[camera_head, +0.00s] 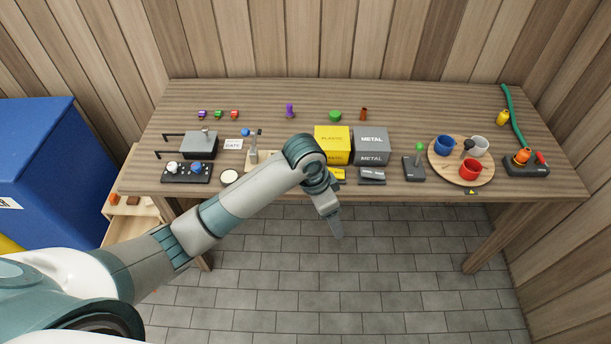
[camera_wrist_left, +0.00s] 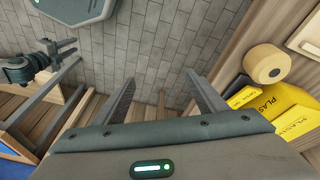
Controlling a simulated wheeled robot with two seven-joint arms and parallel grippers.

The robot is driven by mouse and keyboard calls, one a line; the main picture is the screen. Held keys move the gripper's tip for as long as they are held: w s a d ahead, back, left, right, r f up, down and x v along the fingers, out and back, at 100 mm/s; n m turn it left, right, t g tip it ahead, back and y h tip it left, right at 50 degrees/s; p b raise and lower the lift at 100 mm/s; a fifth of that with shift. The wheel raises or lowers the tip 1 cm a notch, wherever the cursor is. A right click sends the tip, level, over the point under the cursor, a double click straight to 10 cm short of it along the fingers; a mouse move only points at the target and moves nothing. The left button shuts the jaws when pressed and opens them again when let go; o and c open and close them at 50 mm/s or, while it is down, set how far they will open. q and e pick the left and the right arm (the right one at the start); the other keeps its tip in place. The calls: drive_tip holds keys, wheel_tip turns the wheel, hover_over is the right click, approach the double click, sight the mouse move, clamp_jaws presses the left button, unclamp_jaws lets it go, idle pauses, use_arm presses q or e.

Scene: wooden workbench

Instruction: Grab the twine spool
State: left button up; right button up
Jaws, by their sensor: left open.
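My left gripper (camera_head: 334,225) points down just in front of the bench's front edge, over the floor. In the left wrist view its two fingers (camera_wrist_left: 163,92) are apart with nothing between them, and the spool is to their right, not touching. My right gripper does not show in the head view.
A yellow plastic box (camera_head: 332,139) and a grey metal box (camera_head: 371,140) stand just behind the gripper. A joystick (camera_head: 414,171) and a round wooden tray (camera_head: 484,178) with mugs are to the right. The floor (camera_head: 400,260) in front is clear.

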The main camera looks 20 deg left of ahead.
use_arm(q)
drive_tip(key=w+a+r+y, duration=0.1)
drive_tip(key=w+a+r, duration=0.4)
drive_tip(key=w+r, duration=0.1)
drive_tip(key=w+a+r+g+y, duration=0.1)
drive_tip(key=w+a+r, duration=0.3)
drive_tip(key=w+r, duration=0.3)
drive_tip(key=shift+w+a+r+y, duration=0.25)
drive_tip(key=shift+a+r+y, duration=0.15)
drive_tip(key=shift+r, duration=0.3)
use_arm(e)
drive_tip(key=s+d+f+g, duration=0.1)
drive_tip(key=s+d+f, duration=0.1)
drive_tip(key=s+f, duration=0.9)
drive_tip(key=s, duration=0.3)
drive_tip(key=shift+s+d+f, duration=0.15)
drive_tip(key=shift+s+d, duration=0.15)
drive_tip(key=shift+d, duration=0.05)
use_arm(q)
drive_tip(key=shift+d+f, duration=0.1)
wheel_tip(320, 180, down, 11)
drive_tip(key=p, duration=0.3)
drive_tip(key=shift+p, duration=0.35)
drive_tip(key=shift+f, duration=0.5)
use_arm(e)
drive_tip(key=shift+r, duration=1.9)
use_arm(q)
drive_tip(key=shift+f, duration=0.1)
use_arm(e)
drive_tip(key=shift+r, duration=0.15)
